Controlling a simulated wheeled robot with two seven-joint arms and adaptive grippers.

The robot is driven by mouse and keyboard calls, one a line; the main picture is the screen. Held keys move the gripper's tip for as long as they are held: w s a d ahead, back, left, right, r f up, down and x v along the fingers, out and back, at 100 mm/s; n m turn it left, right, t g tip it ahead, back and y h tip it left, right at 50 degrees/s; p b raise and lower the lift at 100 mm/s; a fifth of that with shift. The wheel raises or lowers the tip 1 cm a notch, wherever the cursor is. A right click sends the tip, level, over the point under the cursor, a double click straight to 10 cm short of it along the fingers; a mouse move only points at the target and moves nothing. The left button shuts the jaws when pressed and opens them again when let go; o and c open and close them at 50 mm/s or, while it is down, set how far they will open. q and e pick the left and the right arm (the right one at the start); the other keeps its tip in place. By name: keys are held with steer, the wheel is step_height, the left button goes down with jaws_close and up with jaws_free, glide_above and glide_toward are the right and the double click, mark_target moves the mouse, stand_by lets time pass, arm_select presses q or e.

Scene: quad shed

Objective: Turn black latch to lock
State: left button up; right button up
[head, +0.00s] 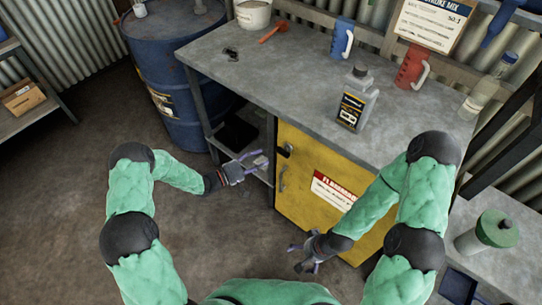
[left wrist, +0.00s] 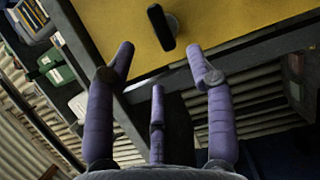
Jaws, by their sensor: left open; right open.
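My left gripper (head: 258,160) is open and empty, just left of the latch at the cabinet's edge. In the left wrist view its purple fingers (left wrist: 161,68) are spread, with the latch beyond and between them, apart from them. My right gripper (head: 301,258) is open, low in front of the door.
A grey workbench (head: 260,75) stands over the cabinet, holding a bottle (head: 357,98), a blue jug (head: 342,38) and a red jug (head: 411,67). An open shelf (head: 262,175) is left of the cabinet. A blue barrel (head: 176,60) stands further left. Floor (head: 60,190) at left is clear.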

arm_select(q)
steer(key=v, duration=0.3)
steer(key=shift+s+a, duration=0.1)
steer(key=shift+a, duration=0.05)
stand_by(0.5)
steer(key=s+d+f+g+y+p, duration=0.1)
steer(key=s+f+g+y, duration=0.1)
steer(key=s+f+y, duration=0.7)
steer(key=s+f+m+g+y, duration=0.1)
steer(key=s+m+g, duration=0.1)
steer(key=s, duration=0.7)
steer(key=s+f+m+g+y+p, duration=0.1)
steer(key=s+m+g, duration=0.1)
steer(key=s+g, duration=0.3)
steer(key=s, duration=0.4)
steer(key=shift+s+f, duration=0.3)
steer(key=shift+s, duration=0.05)
steer(key=shift+d, duration=0.1)
